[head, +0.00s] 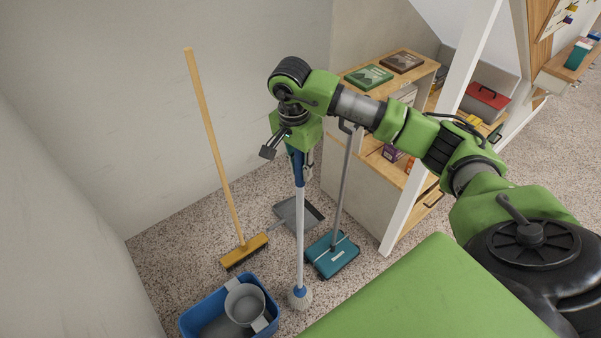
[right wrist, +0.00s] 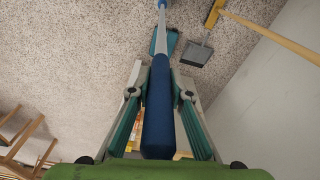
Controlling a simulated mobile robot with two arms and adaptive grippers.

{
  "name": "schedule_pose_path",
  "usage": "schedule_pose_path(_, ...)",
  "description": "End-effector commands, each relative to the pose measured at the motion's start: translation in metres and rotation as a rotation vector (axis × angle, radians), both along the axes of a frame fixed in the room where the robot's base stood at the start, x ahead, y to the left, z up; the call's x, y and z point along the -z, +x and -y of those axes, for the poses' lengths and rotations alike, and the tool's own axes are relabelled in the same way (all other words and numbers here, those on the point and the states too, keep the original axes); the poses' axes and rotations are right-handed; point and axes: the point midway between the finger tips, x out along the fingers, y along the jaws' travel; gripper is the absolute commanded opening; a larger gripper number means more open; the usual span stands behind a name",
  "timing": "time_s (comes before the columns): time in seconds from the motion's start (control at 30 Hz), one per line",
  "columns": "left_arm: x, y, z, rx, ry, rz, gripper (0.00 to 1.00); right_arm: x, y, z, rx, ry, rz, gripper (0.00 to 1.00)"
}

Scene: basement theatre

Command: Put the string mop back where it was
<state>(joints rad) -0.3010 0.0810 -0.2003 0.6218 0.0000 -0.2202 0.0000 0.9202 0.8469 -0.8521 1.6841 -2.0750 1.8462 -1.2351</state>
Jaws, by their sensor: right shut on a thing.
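The string mop (head: 300,235) has a blue grip, a pale pole and a whitish string head. It stands close to upright, its head low at the floor; whether the strings touch the carpet I cannot tell. My right gripper (head: 302,165) is shut on the mop's blue grip near the top. In the right wrist view the blue grip (right wrist: 158,110) lies between the two fingers, and the pole runs away toward the floor. My left gripper is in neither view.
A yellow broom (head: 215,150) leans on the wall. A grey dustpan (head: 297,212) and a teal sweeper (head: 332,256) are behind and right of the mop. A blue tub (head: 188,322) holding a grey bucket (head: 245,303) is to its left. A wooden shelf (head: 412,62) stands right.

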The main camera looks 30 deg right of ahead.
Motion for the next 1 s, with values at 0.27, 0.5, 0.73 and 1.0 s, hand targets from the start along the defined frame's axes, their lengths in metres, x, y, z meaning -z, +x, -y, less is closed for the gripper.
schedule_pose_path(0.27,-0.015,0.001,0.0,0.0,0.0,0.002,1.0,0.021,0.008,0.004,-0.001,0.001,-0.004,0.0)
schedule_pose_path(0.5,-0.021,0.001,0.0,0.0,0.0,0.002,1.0,0.041,0.009,0.004,-0.001,0.001,0.002,0.0)
schedule_pose_path(0.73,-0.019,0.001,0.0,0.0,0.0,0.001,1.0,0.043,0.009,0.004,-0.001,0.001,0.002,0.0)
schedule_pose_path(1.0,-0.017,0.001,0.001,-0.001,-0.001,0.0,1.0,0.045,0.009,0.004,-0.001,0.0,0.0,0.35)
